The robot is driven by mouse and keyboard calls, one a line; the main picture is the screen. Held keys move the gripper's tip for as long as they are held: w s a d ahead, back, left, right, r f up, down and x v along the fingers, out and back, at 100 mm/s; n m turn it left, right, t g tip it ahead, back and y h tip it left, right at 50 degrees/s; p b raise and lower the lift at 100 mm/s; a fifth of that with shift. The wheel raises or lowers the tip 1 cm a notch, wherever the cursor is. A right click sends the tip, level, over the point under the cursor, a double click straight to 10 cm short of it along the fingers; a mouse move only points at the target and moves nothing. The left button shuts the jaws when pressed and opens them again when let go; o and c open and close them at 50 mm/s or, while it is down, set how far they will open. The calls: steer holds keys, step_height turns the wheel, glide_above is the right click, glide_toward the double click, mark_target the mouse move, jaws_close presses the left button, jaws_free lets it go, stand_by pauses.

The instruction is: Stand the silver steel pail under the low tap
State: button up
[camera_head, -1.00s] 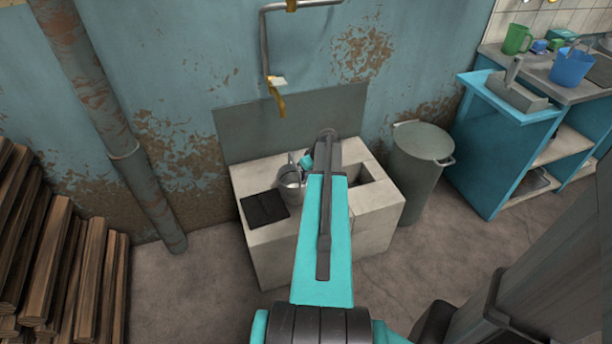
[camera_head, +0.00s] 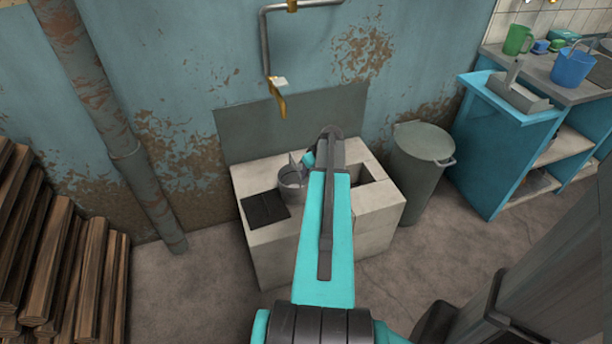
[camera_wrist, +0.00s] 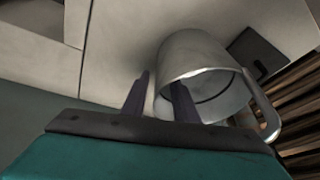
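The silver steel pail (camera_head: 292,186) stands on the pale block between a dark square plate and my gripper. In the wrist view the pail (camera_wrist: 195,58) shows its open mouth, with a loop handle (camera_wrist: 270,112) at its right. My gripper (camera_wrist: 160,82) straddles the pail's near rim. One finger is outside the wall, the other inside the mouth, with visible space between them. In the head view my gripper (camera_head: 304,160) is small and partly hidden by my arm. A brass tap (camera_head: 279,99) hangs from the wall pipe, above and left of the pail.
The pale block (camera_head: 276,250) has a dark plate (camera_head: 264,209) on its left and a square basin hole (camera_head: 362,174) on its right. A grey lidded bin (camera_head: 418,175) stands right of it. Stacked firewood (camera_head: 75,260) lies left, beyond a rusty pipe (camera_head: 140,185).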

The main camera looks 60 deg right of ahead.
steer(key=v, duration=1.2)
steer(key=shift+p, duration=0.35)
